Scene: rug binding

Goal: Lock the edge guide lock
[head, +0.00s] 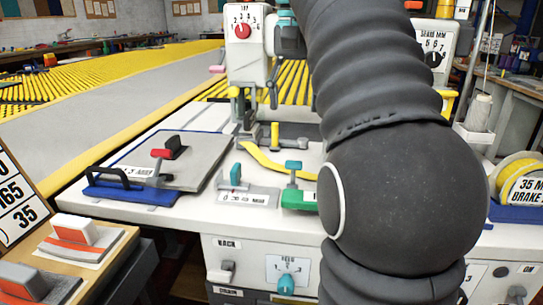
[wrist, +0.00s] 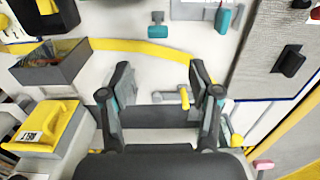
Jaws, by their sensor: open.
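In the wrist view my gripper (wrist: 160,80) is open, its two dark fingers apart with teal on them. A yellow-handled lever (wrist: 184,98) on a grey bar shows between the fingers, nearer the right one; I see no contact. The same yellow lever (head: 275,135) stands upright on the worktable in the head view. A teal lever (head: 235,175) stands on a grey plate with a scale, and a teal T-handle (head: 293,167) on a green block. No legible label shows which is the edge guide lock. My fingers cannot be made out clearly in the head view.
A curved yellow strip (head: 262,160) lies between the levers. A grey mat with a red-and-black clamp handle (head: 168,150) lies left. A white machine head with a red dial (head: 241,30) rises behind. In the wrist view a grey bin (wrist: 50,70) and yellow box (wrist: 45,127) stand left.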

